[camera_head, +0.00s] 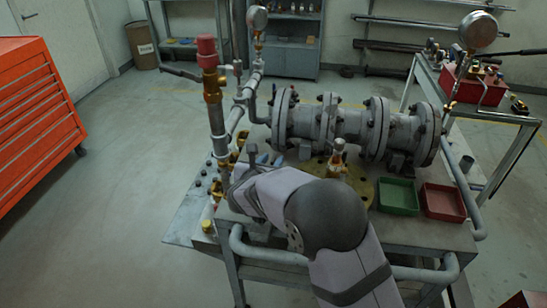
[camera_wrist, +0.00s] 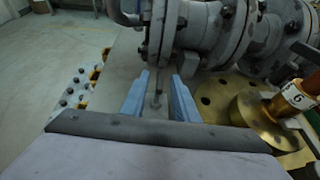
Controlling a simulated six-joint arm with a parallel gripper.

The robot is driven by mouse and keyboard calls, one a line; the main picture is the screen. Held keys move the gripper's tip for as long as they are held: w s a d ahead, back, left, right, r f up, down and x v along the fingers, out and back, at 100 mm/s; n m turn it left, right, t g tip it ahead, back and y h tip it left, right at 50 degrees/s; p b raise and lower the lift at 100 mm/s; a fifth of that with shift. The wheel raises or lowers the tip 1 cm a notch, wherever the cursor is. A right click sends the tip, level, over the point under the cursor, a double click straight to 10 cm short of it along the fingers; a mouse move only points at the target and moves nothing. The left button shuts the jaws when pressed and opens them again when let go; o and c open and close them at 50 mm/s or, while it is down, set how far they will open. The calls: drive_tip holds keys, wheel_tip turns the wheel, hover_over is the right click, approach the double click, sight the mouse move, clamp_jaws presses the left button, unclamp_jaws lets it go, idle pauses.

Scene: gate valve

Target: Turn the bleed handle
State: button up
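In the wrist view my gripper (camera_wrist: 159,98) is open, with its two blue-grey fingers apart. A thin grey upright part (camera_wrist: 158,82) shows in the gap between them, below the pipe flange; it may be the bleed handle, but I cannot tell for sure. I see no clear contact between it and either finger. The grey flanged valve body (camera_wrist: 215,30) is just beyond the fingertips. In the head view the valve body (camera_head: 345,125) lies across the bench, and my gripper is at its near left, largely hidden by my arm.
A brass flanged disc (camera_wrist: 240,108) is right of my gripper. A red-capped pipe (camera_head: 207,55) stands at the left with a pressure gauge (camera_head: 257,18) behind. Green (camera_head: 398,197) and red (camera_head: 442,202) trays sit at the right. A bolt plate (camera_wrist: 78,88) is left.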

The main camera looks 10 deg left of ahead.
drive_tip(key=shift+x, duration=1.15)
clamp_jaws()
drive_tip(key=shift+a+r+p, duration=0.1)
drive_tip(key=shift+p, duration=0.2)
drive_tip(key=shift+r+m+h+p, duration=0.15)
drive_tip(key=shift+m+h+p, duration=0.35)
drive_tip(key=shift+h+p, duration=0.1)
drive_tip(key=shift+f+m+h, duration=0.2)
drive_tip(key=shift+m+h, duration=0.1)
